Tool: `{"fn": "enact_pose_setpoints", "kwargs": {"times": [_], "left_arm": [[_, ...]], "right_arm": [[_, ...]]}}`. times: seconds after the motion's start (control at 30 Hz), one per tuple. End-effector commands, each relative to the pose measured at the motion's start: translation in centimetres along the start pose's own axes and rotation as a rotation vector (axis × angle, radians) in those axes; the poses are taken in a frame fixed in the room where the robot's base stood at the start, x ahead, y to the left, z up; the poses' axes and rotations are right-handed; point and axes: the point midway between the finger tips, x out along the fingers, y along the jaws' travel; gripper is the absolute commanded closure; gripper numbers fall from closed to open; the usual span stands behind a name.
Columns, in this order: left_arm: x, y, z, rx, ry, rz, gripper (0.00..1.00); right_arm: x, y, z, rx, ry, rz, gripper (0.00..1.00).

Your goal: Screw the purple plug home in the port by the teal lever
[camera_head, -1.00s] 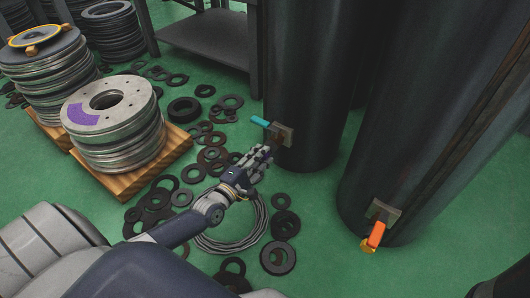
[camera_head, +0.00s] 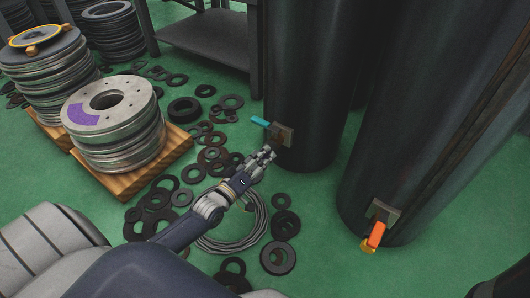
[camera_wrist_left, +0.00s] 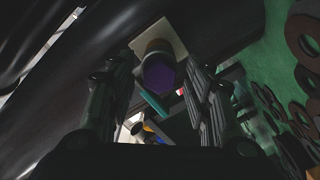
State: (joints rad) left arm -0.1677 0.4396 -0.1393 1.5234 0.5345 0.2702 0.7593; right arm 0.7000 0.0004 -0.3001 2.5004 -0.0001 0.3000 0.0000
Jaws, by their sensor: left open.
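The purple plug (camera_wrist_left: 159,76) sits at the mouth of the port (camera_wrist_left: 158,48), end-on in the left wrist view. How deep it is seated, I cannot tell. The port's mounting plate (camera_head: 284,134) is low on the nearer-centre dark cylinder, and the plug is not distinct in the head view. The teal lever (camera_head: 260,120) sticks out left of the plate and also shows below the plug in the left wrist view (camera_wrist_left: 153,104). My left gripper (camera_head: 266,155) is open just short of the port, its fingers (camera_wrist_left: 160,92) either side of the plug without visible contact.
A second dark cylinder (camera_head: 430,120) at right carries a plate with an orange lever (camera_head: 376,234). Loose dark rings (camera_head: 278,257) and a cable coil (camera_head: 236,240) lie on the green floor around my left forearm. Flange stacks (camera_head: 115,125) stand on pallets at left.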

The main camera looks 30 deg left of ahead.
Motion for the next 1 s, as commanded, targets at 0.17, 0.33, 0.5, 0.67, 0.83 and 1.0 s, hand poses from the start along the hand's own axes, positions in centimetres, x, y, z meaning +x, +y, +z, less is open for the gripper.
{"fn": "enact_pose_setpoints", "kwargs": {"times": [0.17, 0.33, 0.5, 0.67, 0.83, 1.0], "left_arm": [[-1.4, 0.1, -0.1, -0.001, -0.002, -0.002, 0.53], [-2.7, 0.1, -0.1, -0.001, -0.002, -0.002, 0.53], [-4.1, 0.1, -0.1, -0.002, -0.002, -0.002, 0.53], [-5.3, 0.1, -0.1, -0.002, -0.001, -0.002, 0.53], [-5.8, 0.1, -0.1, -0.001, 0.0, 0.0, 0.53], [-5.9, 0.0, 0.0, -0.002, 0.0, 0.0, 0.53]], "right_arm": [[0.9, 0.2, 0.3, 0.0, 0.0, 0.0, 0.6], [1.6, 0.3, 0.6, 0.0, 0.0, 0.0, 0.6], [2.3, 0.5, 0.8, 0.0, 0.0, 0.0, 0.6], [2.9, 0.6, 1.0, 0.0, 0.0, 0.0, 0.6], [3.0, 0.6, 1.1, 0.0, 0.0, 0.0, 0.6], [3.0, 0.6, 1.1, 0.0, 0.0, 0.0, 0.6]]}}
